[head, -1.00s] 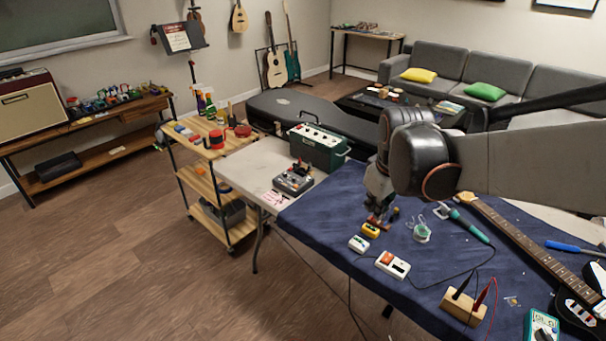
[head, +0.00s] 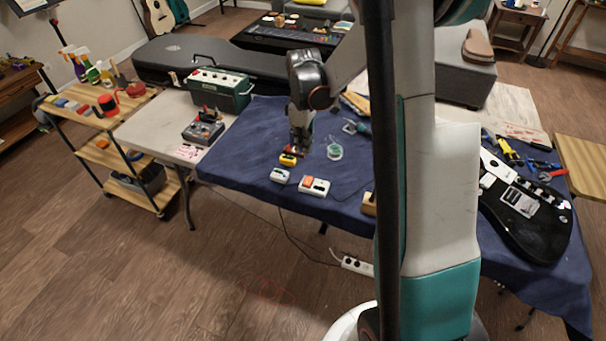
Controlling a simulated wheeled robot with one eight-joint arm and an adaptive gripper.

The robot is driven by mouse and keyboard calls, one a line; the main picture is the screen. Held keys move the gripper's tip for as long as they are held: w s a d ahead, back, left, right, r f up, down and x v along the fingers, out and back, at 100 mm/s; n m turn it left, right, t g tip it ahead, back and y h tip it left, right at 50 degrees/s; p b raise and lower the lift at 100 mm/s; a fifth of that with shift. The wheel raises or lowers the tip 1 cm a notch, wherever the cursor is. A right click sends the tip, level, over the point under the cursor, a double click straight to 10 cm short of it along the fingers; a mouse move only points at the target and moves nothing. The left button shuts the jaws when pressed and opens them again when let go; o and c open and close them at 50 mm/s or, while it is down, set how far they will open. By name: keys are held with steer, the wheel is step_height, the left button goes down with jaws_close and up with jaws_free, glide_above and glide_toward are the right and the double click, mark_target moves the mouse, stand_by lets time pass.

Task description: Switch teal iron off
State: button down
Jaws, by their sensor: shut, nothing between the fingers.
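The teal iron (head: 358,128) lies on the blue mat, partly hidden behind my own arm column. A white box with an orange-red switch (head: 314,186) sits near the mat's front edge; its switch position is too small to read. A small white box (head: 280,175) and a yellow box (head: 287,161) sit to its left. My gripper (head: 298,151) points down over the mat, shut and empty, just above or behind the yellow box. I cannot tell whether it touches that box. A clear round holder with teal in it (head: 334,151) stands to its right.
A green amplifier-like box (head: 220,90) and a grey pedal (head: 203,128) stand on the pale table at left. A black guitar body (head: 525,212) and tools lie at right. My column hides the mat's middle. A white power strip (head: 357,265) is on the floor.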

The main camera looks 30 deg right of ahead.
stand_by(0.3)
steer(key=b, duration=0.5)
glide_toward(303, 184)
steer(key=f, duration=0.3)
steer(key=w+f, duration=0.1)
steer(key=f, duration=0.1)
steer(key=shift+d+f, duration=0.25)
steer(key=shift+f, duration=0.05)
steer(key=shift+s+f, duration=0.1)
steer(key=shift+f, duration=0.55)
steer(key=shift+a+f+b, duration=0.1)
steer(key=shift+f+b, duration=0.35)
steer(key=shift+b, duration=0.05)
steer(key=shift+s+r, duration=0.1)
steer(key=shift+r, duration=0.05)
